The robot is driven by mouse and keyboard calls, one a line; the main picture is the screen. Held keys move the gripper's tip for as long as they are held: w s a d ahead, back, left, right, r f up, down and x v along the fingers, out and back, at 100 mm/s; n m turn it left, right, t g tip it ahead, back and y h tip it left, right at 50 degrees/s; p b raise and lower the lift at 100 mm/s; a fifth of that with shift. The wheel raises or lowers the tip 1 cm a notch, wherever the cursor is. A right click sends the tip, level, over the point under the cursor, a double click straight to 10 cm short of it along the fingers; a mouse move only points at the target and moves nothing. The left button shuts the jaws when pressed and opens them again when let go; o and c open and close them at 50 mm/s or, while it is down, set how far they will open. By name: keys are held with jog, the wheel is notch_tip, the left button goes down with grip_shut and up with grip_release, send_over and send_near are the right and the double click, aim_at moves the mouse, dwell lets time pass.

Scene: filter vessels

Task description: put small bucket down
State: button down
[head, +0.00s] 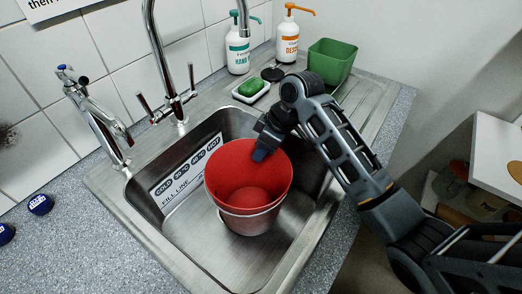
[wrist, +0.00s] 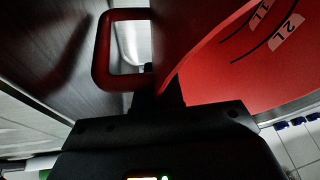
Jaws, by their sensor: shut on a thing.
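The red bucket (head: 225,170) is in or just above the sink basin (head: 180,235), upright with its mouth up. My gripper (head: 262,152) is shut on its back rim, one dark finger showing inside the wall. In the wrist view the bucket wall (wrist: 235,65) carries litre marks, and a red loop handle (wrist: 100,50) shows beside my gripper (wrist: 165,95). Below the bucket's body is a pale band; I cannot tell whether it is its base, another vessel or a reflection. I cannot tell whether the bucket touches the basin floor.
A tall tap (head: 160,60) and a smaller tap (head: 100,125) stand behind and left of the basin. A soap dish (head: 262,97), two pump bottles (head: 238,55) and a green tub (head: 332,62) stand at the back. The basin's front and left floor look clear.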

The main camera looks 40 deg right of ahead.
jog(key=shift+f, duration=0.3)
jog(key=c, duration=1.3)
grip_release()
jog(key=shift+o, duration=0.2)
jog(key=v, duration=1.2)
jog(key=shift+b, duration=0.4)
